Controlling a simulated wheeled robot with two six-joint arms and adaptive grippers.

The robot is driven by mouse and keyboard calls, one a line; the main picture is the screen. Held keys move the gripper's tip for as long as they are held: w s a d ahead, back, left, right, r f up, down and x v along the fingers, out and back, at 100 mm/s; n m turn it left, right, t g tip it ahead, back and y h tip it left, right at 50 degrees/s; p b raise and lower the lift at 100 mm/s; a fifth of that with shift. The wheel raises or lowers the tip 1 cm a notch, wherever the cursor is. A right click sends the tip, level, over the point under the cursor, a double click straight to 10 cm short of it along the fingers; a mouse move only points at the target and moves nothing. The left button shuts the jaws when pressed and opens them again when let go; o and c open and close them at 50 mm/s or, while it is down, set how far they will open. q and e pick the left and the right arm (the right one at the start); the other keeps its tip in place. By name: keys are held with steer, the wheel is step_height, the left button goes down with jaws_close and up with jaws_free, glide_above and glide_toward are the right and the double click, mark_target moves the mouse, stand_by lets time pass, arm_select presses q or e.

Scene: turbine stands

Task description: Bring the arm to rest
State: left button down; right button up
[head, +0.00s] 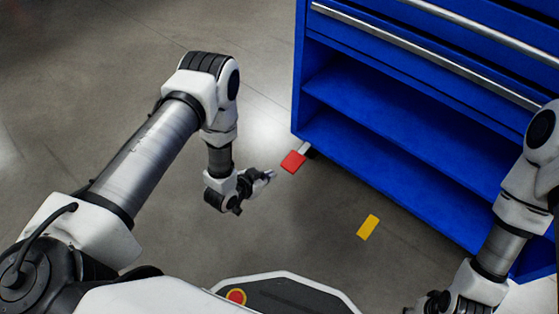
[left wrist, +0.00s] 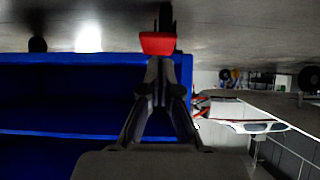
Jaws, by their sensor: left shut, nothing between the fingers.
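My left arm reaches in from the left in the head view, bent at the elbow with the forearm hanging down. My left gripper (head: 268,175) is shut and empty, above the grey floor and short of the blue cabinet (head: 328,153). In the left wrist view its fingers (left wrist: 160,68) meet at the tips, with a red tab (left wrist: 158,43) showing just past them. I cannot tell the exact gap between tips and tab. My right gripper (head: 432,302) is only partly in view at the bottom edge, so its fingers are unclear.
The red tab (head: 293,161) sits by the cabinet's lower near corner. A yellow mark (head: 368,227) lies on the floor before the cabinet. The cabinet has open shelves below drawers with silver handles (head: 430,55). The floor left of it is clear.

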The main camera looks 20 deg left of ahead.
arm_select(q)
steer(key=s, duration=0.1)
steer(key=s+a, duration=0.1)
steer(key=shift+s, duration=0.35)
arm_select(e)
steer(key=shift+r, duration=0.65)
arm_select(q)
step_height(320, 180, up, 5)
steer(key=w+d+p, duration=0.1)
steer(key=p, duration=0.1)
steer(key=s+a+r+n+g+y, duration=0.15)
steer(key=s+g, duration=0.35)
steer(key=s, duration=0.8)
steer(key=s+a+r+n+g+y, duration=0.1)
steer(key=s+a+n+g+y, duration=0.15)
steer(key=s+g, duration=0.65)
step_height(320, 180, up, 37)
steer(key=s+t+p, duration=0.2)
steer(key=t+p, duration=0.1)
steer(key=p, duration=3.5)
steer(key=shift+s+d+t, duration=0.3)
arm_select(e)
step_height(320, 180, up, 40)
steer(key=shift+f, duration=0.2)
